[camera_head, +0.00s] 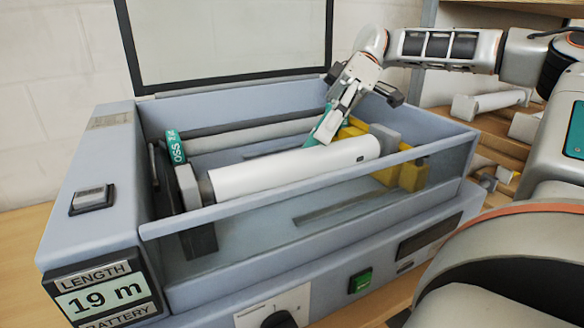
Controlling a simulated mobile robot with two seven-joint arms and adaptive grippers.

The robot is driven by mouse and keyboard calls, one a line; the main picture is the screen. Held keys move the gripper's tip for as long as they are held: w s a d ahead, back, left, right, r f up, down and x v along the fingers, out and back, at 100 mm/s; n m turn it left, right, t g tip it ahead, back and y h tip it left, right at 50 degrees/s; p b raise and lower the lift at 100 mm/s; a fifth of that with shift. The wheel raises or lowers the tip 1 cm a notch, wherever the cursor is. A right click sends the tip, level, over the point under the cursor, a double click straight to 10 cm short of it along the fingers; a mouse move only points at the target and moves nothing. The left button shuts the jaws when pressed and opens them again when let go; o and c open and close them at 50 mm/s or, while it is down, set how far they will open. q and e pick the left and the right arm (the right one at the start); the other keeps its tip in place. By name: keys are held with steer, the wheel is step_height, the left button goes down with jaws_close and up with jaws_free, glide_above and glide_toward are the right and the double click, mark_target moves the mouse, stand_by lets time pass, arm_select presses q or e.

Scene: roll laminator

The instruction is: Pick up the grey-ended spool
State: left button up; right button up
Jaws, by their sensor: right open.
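A white spool (295,168) lies across the inside of the laminator (88,170), with a grey piece at its left end and a grey block (385,139) by its right end. I cannot tell for sure whether these grey pieces belong to the spool. My right gripper (322,138) reaches down from the back right, its fingers just above and behind the spool's right half. It is open; the fingers partly overlap in this view, and I cannot tell if they touch the spool. My left gripper is not in view.
A thinner pale roller (250,134) lies behind the spool. Yellow supports (412,174) stand at the right inside. The raised lid (225,40) is behind. The front wall bounds the bay. Other white spools (490,103) lie on the wooden shelves at right.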

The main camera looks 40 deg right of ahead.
mark_target(301, 162)
steer(key=shift+s+a+f, duration=0.15)
steer(key=shift+s+a, duration=0.15)
steer(key=shift+a, duration=0.35)
steer(key=x, duration=0.4)
steer(key=shift+w+a, duration=0.2)
jaws_close()
